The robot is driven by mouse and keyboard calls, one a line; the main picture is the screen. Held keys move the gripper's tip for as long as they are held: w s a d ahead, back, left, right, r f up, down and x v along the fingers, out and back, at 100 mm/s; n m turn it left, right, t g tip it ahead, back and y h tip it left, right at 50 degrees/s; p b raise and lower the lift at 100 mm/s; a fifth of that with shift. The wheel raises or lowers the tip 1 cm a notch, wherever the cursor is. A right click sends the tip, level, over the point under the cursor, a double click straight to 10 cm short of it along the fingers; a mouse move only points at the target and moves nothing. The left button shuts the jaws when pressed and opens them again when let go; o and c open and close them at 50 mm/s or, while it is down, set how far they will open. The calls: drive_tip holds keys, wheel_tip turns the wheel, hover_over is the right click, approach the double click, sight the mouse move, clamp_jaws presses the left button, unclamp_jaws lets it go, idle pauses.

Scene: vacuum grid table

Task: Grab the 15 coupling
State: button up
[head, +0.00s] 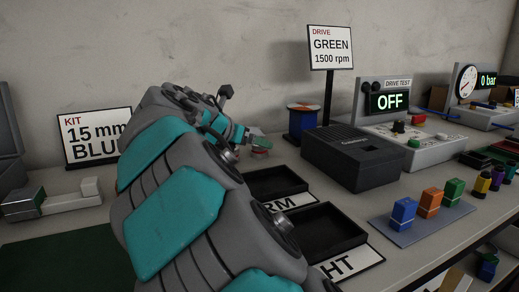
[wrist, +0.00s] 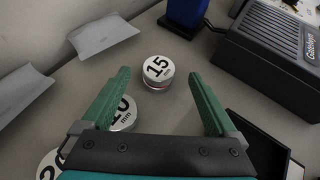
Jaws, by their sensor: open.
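The 15 coupling (wrist: 158,67) is a short round piece with a white top marked "15 mm" and a thin red band low on its side. It stands upright on the grey table in the wrist view. My gripper (wrist: 158,75) is open, with its two green fingers on either side of the line to the coupling. The coupling is just beyond the fingertips and no contact shows. A coupling marked 10 (wrist: 123,113) is partly hidden behind the left finger. Another, partly cut off (wrist: 47,166), lies at lower left. In the head view my arm hides much of this area.
A blue spool (head: 302,122) and a dark box (head: 352,156) stand right of the couplings. Two black trays (head: 322,232) lie in front. A sign (head: 98,136) reads "KIT 15 mm BLUE". Grey holders (wrist: 104,37) are at left in the wrist view.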

sight(257, 152)
drive_tip(key=x, duration=0.3)
drive_tip(key=shift+w+f, duration=0.15)
drive_tip(key=shift+f, duration=0.1)
clamp_jaws()
idle(0.5)
